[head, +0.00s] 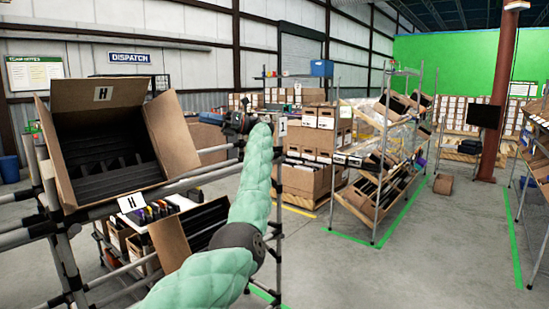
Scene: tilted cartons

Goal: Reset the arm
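My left arm, in a pale green padded sleeve, rises from the bottom middle of the head view. My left gripper (222,120) is small and dark at its far end, beyond the wrist. It appears just right of the open flap of the upper tilted carton (176,132), and I cannot tell whether they touch. The fingers are too small and dark to show whether they are open or shut, and I see nothing clearly held. The upper carton, marked H, holds black dividers. My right gripper is not in view.
A pipe rack (52,228) carries the upper carton at left, with a lower tilted carton (170,243) partly behind my arm. A metal shelf (376,215) with tilted boxes stands right of centre. Stacked cartons (302,180) stand behind my arm.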

